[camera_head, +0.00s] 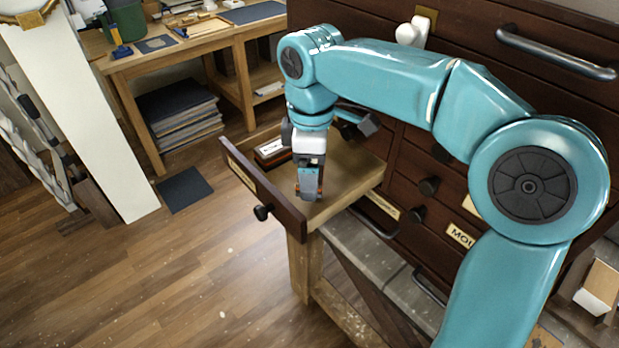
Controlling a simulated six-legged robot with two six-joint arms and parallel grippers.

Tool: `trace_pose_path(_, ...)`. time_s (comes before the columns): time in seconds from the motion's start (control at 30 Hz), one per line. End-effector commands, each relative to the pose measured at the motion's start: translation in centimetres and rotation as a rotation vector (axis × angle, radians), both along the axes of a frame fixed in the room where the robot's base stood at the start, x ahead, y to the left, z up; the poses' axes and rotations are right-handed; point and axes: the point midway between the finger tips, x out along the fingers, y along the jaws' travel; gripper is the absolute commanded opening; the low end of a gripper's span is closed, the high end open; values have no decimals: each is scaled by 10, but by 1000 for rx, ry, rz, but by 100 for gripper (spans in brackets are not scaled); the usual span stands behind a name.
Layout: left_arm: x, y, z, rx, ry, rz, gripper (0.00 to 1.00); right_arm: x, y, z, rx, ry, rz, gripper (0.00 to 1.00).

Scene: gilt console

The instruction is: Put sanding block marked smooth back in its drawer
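An open wooden drawer (347,187) with a dark front and a pale label juts out from the dark cabinet. My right gripper (309,194) points down over the front right part of this drawer. Small orange-brown bits show at its fingertips; I cannot tell whether they are a held block or part of the fingers. A dark block with a white top and a reddish edge (271,151) lies inside the drawer at its left side. No "smooth" marking can be read on it. My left gripper is not in view.
The dark cabinet (405,165) has several other drawers with round knobs, labels and bar handles. A wooden bench (225,30) with tools and a stack of dark sheets (180,115) stand at the back left. The wooden floor in front of the drawer is clear.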

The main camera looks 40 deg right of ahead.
Motion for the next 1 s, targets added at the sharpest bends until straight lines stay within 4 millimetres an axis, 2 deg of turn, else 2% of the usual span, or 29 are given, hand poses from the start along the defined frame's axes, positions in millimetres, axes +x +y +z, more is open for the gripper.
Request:
trace_pose_path(0.03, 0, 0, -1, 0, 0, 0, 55, -1, 0, -10, -1, 3, 0, 60)
trace_pose_path(0.17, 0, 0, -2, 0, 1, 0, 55, 0, 0, -24, 0, 1, -1, 60)
trace_pose_path(0.57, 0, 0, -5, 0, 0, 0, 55, 4, 0, -30, 0, 1, 0, 60)
trace_pose_path(0.6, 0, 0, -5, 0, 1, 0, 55, 4, 0, -30, 0, 1, 0, 87)
trace_pose_path(0.63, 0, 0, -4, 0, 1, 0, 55, 4, 0, -29, -1, 1, 0, 97)
trace_pose_path(0.67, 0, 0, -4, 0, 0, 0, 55, 4, 0, -29, 0, 1, 0, 100)
trace_pose_path(0.87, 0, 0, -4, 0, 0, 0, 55, 4, 0, -28, -1, 1, 0, 100)
trace_pose_path(1.0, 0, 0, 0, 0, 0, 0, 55, 5, 0, -16, 0, -4, 0, 100)
